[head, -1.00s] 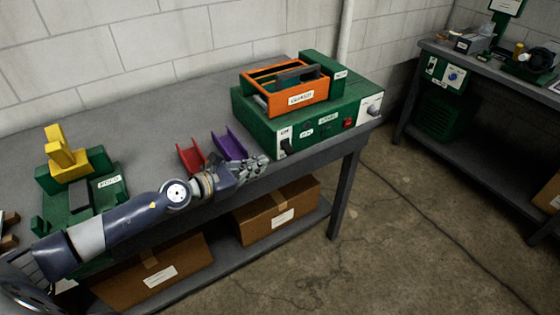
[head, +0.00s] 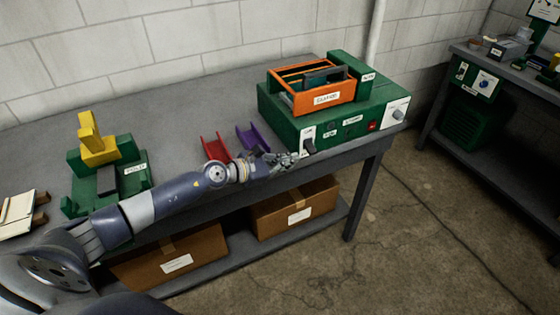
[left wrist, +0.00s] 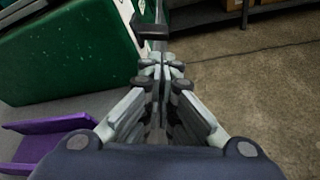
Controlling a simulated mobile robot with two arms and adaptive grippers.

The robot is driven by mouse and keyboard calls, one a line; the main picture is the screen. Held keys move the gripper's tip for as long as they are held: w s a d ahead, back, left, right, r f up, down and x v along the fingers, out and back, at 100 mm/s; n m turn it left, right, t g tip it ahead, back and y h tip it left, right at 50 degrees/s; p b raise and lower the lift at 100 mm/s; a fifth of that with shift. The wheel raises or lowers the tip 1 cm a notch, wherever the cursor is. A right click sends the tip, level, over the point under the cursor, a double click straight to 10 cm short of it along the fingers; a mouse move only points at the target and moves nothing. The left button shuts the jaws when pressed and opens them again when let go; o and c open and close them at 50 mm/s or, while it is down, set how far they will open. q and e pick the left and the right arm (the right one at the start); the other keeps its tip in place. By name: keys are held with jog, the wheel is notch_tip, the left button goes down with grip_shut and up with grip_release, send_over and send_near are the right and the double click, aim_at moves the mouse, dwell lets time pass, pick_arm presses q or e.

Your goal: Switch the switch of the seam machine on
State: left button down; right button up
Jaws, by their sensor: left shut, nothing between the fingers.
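The seam machine appears to be the green box (head: 335,126) at the right end of the near bench; its small labels are too blurred to read. A black switch lever (head: 309,146) sticks out near the left end of its front panel, on a white plate. My left gripper (head: 292,158) is shut and empty, just left of and below the lever. In the left wrist view the dark lever (left wrist: 152,31) shows just beyond the closed fingertips (left wrist: 160,62), with the green housing (left wrist: 70,50) at left. Contact cannot be told. My right gripper is out of view.
An orange tote (head: 325,97) sits on the machine. A red tray (head: 216,147) and a purple tray (head: 253,138) lie near the bench edge behind my arm. A green-and-yellow fixture (head: 100,155) stands at left. Cardboard boxes (head: 295,207) are on the lower shelf. Another bench (head: 480,60) stands far right.

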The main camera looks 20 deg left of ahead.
aim_at(311, 148)
pick_arm(q)
jog(key=shift+x, duration=2.55)
jog(key=shift+s+d+r+n+g+h, duration=0.2)
jog(key=shift+s+n+g+h, duration=0.1)
jog(key=shift+n, duration=0.3)
jog(key=shift+d+r+n+h, duration=0.15)
jog(key=shift+r+n+h, duration=0.15)
jog(key=shift+n, duration=0.3)
jog(key=n, duration=0.1)
jog(key=r+n+g+h+b, duration=0.1)
jog(key=shift+s+d+n, duration=0.3)
